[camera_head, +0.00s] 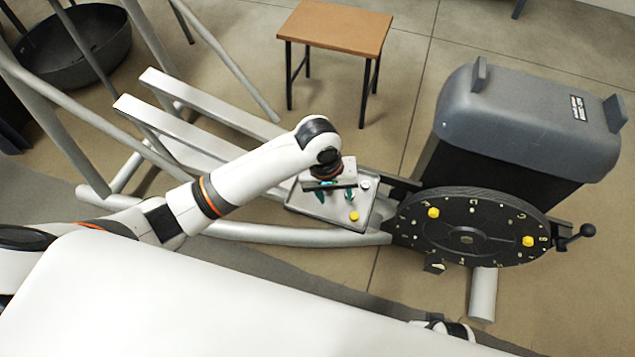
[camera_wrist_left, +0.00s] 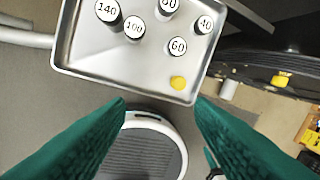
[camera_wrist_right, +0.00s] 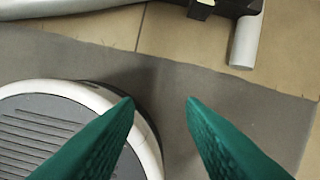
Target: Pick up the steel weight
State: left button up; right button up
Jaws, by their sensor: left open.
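In the left wrist view I see the 140 weight (camera_wrist_left: 107,11), the 100 weight (camera_wrist_left: 134,28), the 60 weight (camera_wrist_left: 177,47), the 40 weight (camera_wrist_left: 205,25) and one cut off by the top edge. I cannot tell which one the task means. My left gripper (camera_wrist_left: 160,103) is open and empty. In the head view it hangs over the tray (camera_head: 345,236) and hides most weights. My right gripper (camera_wrist_right: 161,100) is open and empty over the grey mat, apart from any weight.
A yellow piece (camera_wrist_left: 178,82) lies in the tray's corner. A black flywheel disc (camera_head: 470,240) with yellow knobs and a grey housing (camera_head: 530,125) stand right of the tray. Frame rails (camera_head: 215,97) run to its left. A wooden stool (camera_head: 335,27) stands behind on open floor.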

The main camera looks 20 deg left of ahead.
pick_arm(q)
jog(key=w+a+r+n+y, duration=0.2)
jog(key=w+a+r+n, duration=0.1)
jog(key=w+a+n, duration=0.4)
pick_arm(e)
jog(key=s+f, duration=0.3)
jog(key=f, duration=0.4)
pick_arm(q)
jog(key=shift+m+g, duration=0.4)
jog(key=shift+m, duration=0.5)
jog(key=f, duration=0.1)
jog(key=f+b, duration=0.1)
jog(key=f, duration=0.1)
jog(key=f+b, duration=0.1)
jog(key=f, duration=0.1)
jog(key=shift+w+d+f, duration=0.25)
jog(key=shift+w, duration=0.15)
jog(key=shift+f, duration=0.8)
notch_tip(320, 180, down, 4)
jog(key=shift+s+b, duration=0.15)
jog(key=shift+b, duration=0.75)
jog(key=shift+f, duration=0.25)
pick_arm(e)
jog(key=w+r, duration=0.4)
jog(key=r, duration=0.7)
jog(key=shift+w, duration=0.2)
jog(key=shift+a+r, duration=0.1)
pick_arm(q)
grip_shut()
